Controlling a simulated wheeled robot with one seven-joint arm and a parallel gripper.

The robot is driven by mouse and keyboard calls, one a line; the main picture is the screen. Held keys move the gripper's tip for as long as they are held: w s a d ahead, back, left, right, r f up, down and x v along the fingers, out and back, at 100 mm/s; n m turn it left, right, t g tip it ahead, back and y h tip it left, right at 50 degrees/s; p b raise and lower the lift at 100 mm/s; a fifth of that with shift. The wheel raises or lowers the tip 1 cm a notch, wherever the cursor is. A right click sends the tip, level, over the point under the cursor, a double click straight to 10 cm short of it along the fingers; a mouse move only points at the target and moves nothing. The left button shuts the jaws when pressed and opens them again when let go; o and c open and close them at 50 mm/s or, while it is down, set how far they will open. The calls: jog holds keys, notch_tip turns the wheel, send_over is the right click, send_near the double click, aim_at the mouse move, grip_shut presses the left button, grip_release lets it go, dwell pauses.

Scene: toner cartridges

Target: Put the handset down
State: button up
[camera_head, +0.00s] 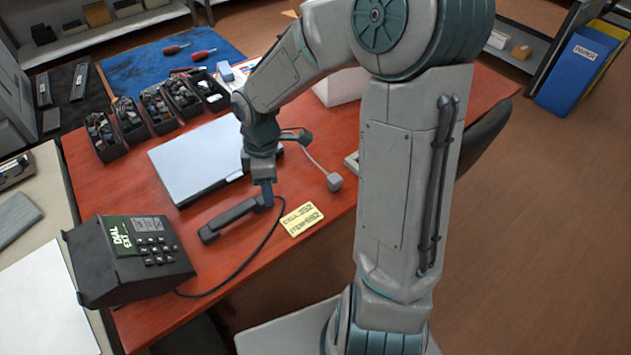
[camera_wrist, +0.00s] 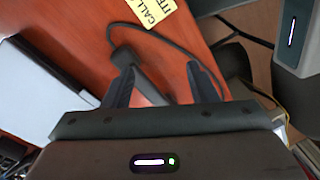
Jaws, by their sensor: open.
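The dark handset (camera_head: 228,219) lies on the red desk, beside the silver laptop and apart from the phone base. My gripper (camera_head: 267,197) is at the handset's right end, pointing down. In the wrist view my gripper (camera_wrist: 163,72) is open, its two dark fingers spread, with the handset (camera_wrist: 146,82) running between them. Part of the handset is hidden behind the gripper body there. The black phone base (camera_head: 120,268) stands at the desk's near left corner, with a keypad and a green "DIAL EXT" label. Its cord runs across the desk to the handset.
A yellow note (camera_head: 301,219) with call and item numbers lies right of the handset. The closed silver laptop (camera_head: 185,165) is behind it. Several black bins (camera_head: 131,125) of parts stand at the back left.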

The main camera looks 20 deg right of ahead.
jog(key=s+d+r+m+t, duration=0.4)
jog(key=s+d+r+m, duration=0.2)
jog(key=s+r+m, duration=0.6)
jog(key=s+m, duration=0.1)
jog(key=m, duration=0.2)
jog(key=shift+s+d+r, duration=0.15)
jog(key=shift+d+r, duration=0.05)
jog(key=shift+r, duration=0.1)
